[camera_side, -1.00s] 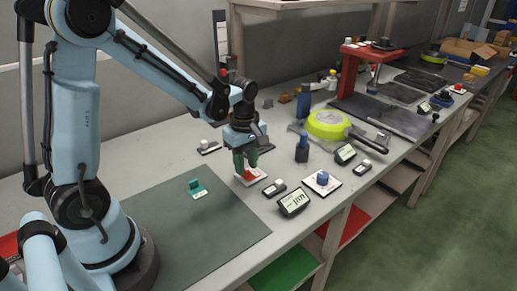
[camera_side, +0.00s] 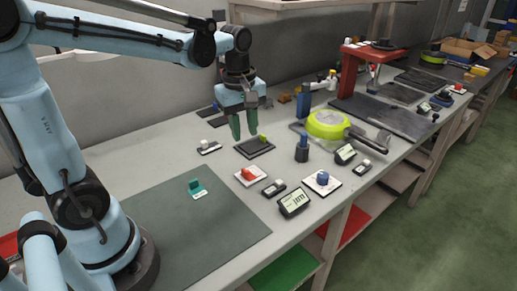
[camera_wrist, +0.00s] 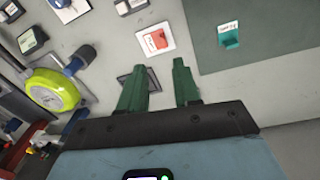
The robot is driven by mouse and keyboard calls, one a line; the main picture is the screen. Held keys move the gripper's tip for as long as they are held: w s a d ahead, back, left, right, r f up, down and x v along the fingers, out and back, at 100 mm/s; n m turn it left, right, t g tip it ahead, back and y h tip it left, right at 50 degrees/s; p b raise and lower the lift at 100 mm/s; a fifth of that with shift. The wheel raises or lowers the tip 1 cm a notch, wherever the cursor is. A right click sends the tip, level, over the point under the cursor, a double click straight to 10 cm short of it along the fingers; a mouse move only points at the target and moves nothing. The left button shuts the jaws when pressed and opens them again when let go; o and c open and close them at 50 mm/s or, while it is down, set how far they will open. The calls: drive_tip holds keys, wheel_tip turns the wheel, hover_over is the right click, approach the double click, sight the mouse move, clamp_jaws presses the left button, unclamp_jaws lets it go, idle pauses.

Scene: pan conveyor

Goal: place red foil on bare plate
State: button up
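The red foil (camera_side: 249,173) lies on a small white plate (camera_side: 239,178) on the bench. Both also show in the wrist view, the foil (camera_wrist: 157,40) inside the white plate's border (camera_wrist: 141,46). My gripper (camera_side: 244,137) has two green fingers. They are spread apart, with nothing visible between them, above or beside a dark plate (camera_side: 246,152) behind the white one. In the wrist view my gripper (camera_wrist: 159,64) is open, and one finger partly hides the dark plate (camera_wrist: 128,77).
A teal piece (camera_side: 196,188) stands on the dark green mat (camera_side: 190,235). A yellow-green pan (camera_side: 327,124) lies farther back.

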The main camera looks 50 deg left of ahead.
drive_tip(key=s+d+m+t, duration=0.5)
drive_tip(key=m+t, duration=0.1)
drive_tip(key=m, duration=0.9)
drive_tip(key=shift+s+f+m, duration=0.15)
drive_tip(key=shift+s+m, duration=0.1)
drive_tip(key=shift+m, duration=0.15)
